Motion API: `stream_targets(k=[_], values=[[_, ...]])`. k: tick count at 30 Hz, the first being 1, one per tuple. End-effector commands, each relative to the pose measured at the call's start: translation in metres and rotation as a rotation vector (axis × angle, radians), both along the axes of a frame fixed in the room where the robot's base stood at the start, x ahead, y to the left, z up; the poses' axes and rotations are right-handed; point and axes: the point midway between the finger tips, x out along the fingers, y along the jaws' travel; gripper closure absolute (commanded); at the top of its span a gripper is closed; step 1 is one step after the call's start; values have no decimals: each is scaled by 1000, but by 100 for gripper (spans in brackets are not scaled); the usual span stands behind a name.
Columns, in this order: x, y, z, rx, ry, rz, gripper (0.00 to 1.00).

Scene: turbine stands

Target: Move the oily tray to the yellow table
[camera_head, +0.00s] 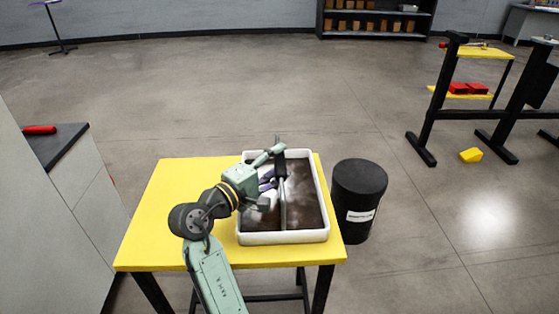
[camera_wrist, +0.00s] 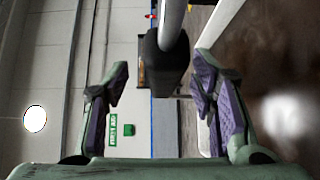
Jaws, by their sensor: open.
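The oily tray (camera_head: 284,238) is a white-rimmed rectangular tray with dark brown, shiny contents. It sits on the right part of the yellow table (camera_head: 180,210). My gripper (camera_head: 272,179) is over the tray's left half, beside the bar. In the wrist view my gripper (camera_wrist: 160,92) is open, with purple pads on both fingers. A black grip (camera_wrist: 165,62) on a pale bar shows between the fingers; no contact is visible. The brown tray interior (camera_wrist: 282,75) fills the right side.
A black barrel (camera_head: 359,195) with a white label stands close to the table's right side. A grey cabinet (camera_head: 60,190) is at left. A black stand with yellow shelves (camera_head: 465,94) is at right, with a yellow block (camera_head: 472,155) on the floor.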

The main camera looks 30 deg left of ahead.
Motion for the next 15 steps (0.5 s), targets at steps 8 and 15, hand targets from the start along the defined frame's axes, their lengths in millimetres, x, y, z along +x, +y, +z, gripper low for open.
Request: stream_targets(k=[8, 15], values=[[-22, 5, 1, 0, 1, 1, 49], [-41, 10, 2, -1, 1, 1, 49]])
